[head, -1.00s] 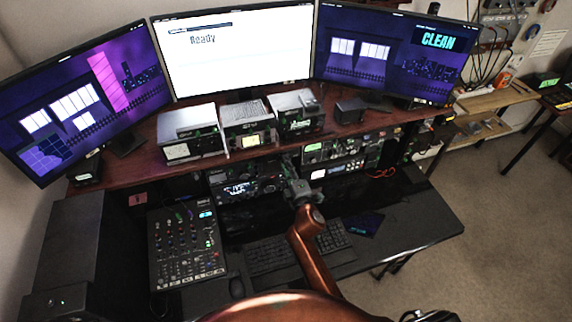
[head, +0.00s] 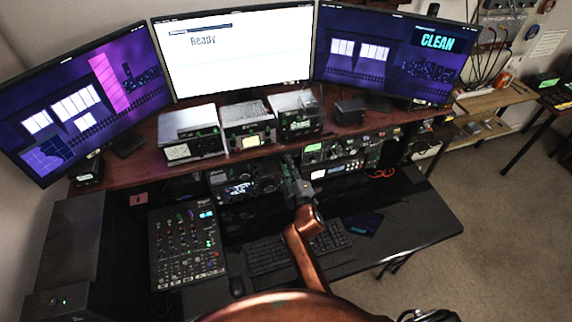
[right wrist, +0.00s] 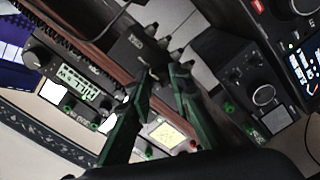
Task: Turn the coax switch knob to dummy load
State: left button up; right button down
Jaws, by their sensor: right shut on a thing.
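My right gripper (head: 288,164) reaches up to the row of gear under the desk shelf, between two radio units. In the right wrist view its two green fingers (right wrist: 160,76) point at a dark box (right wrist: 130,42) with small pale lettering, which looks like the coax switch. The fingers are shut on a small dark part at its front, seemingly the knob, mostly hidden between the tips. The knob's pointer and the position labels cannot be read. In the head view the gripper hides the switch. My left gripper is not in view.
Radios with lit displays flank the gripper: one on the left (head: 240,188), one on the right (head: 330,150). A keyboard (head: 268,256) and a mixer (head: 186,246) lie below.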

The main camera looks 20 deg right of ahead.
jog(key=shift+f, duration=0.1)
jog(key=c, duration=1.8)
grip_release()
jog(key=shift+o, duration=0.2)
jog(key=s, duration=1.2)
jog(key=shift+d, duration=0.2)
